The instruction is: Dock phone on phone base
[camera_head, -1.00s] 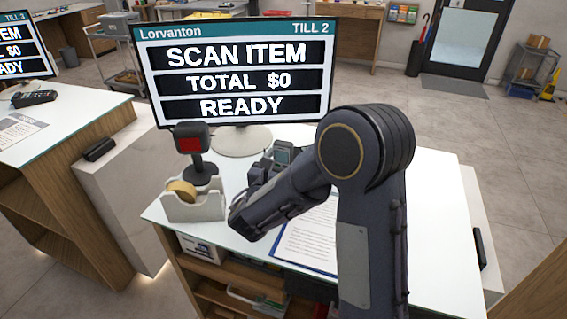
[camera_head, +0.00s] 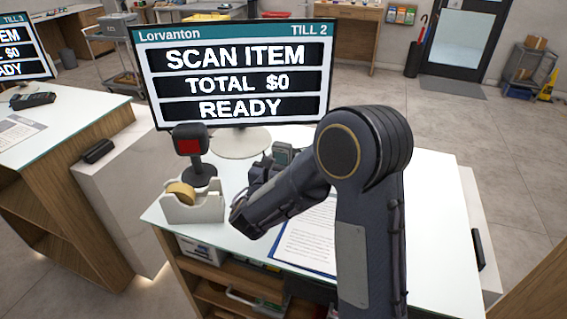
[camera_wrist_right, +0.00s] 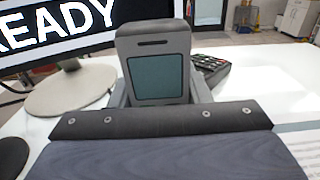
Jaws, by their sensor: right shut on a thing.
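The grey phone (camera_wrist_right: 155,65), with its teal-grey screen facing the wrist camera, stands upright in the right wrist view. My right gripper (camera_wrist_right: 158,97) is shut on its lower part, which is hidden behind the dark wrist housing. In the head view only the top of the phone (camera_head: 283,152) shows, in front of the monitor's stand, and my right arm hides most of the gripper. A dark device with keys (camera_wrist_right: 211,70) lies on the counter behind the phone in the wrist view. I cannot tell whether it is the phone base. My left gripper is not in view.
A till monitor (camera_head: 240,75) stands behind the phone on its round foot (camera_head: 241,144). A scanner (camera_head: 191,150) and a tape dispenser (camera_head: 193,208) stand to the left. A clipboard with paper (camera_head: 306,245) lies partly under my arm. The counter's right side (camera_head: 437,220) is clear.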

